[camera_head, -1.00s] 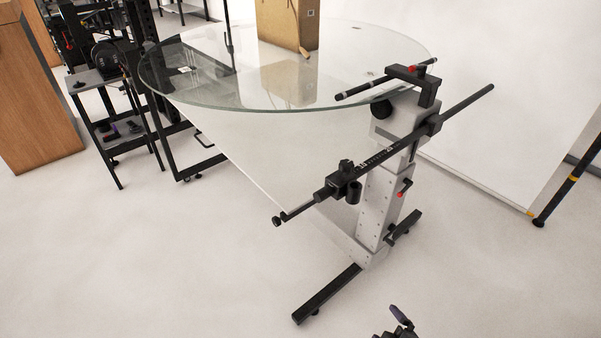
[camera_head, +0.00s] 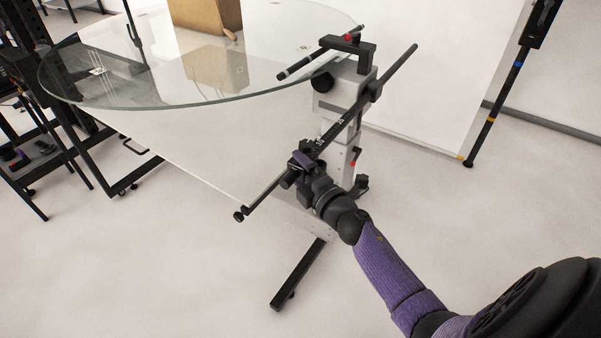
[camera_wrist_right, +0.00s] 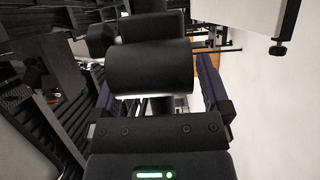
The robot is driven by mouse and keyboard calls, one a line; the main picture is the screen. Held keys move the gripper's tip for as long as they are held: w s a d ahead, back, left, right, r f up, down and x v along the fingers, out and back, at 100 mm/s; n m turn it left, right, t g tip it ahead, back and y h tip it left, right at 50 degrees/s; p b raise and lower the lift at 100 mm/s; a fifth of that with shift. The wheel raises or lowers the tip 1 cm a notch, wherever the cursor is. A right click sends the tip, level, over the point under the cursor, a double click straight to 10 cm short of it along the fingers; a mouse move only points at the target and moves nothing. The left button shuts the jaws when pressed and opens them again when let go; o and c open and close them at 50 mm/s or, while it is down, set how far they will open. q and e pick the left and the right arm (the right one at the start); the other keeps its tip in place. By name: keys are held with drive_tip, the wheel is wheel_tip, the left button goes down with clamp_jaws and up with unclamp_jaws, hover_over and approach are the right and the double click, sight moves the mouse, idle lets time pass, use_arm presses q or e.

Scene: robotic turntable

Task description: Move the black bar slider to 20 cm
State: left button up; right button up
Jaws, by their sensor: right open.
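The long black bar (camera_head: 395,68) runs diagonally beside the glass turntable in the head view, with white scale marks on its middle. The black slider (camera_head: 310,147) sits on the bar near the low end of these marks, mostly hidden behind my right gripper (camera_head: 303,164). In the right wrist view a thick black cylinder (camera_wrist_right: 150,68), seemingly part of the slider, lies between the two purple-padded fingers of my right gripper (camera_wrist_right: 160,88). The fingers are open, one on each side, with gaps beside it. The exact scale reading is too small to tell. My left gripper is out of view.
The round glass top (camera_head: 150,100) lies behind the bar, with a cardboard box (camera_head: 207,15) on it. The grey stand (camera_head: 340,95) carries the bar, and its black foot (camera_head: 298,275) reaches forward over the floor. A white backdrop panel (camera_head: 430,80) stands at the right.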

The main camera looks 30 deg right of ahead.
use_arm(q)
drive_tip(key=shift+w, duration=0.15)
use_arm(e)
drive_tip(key=c, duration=0.5)
clamp_jaws()
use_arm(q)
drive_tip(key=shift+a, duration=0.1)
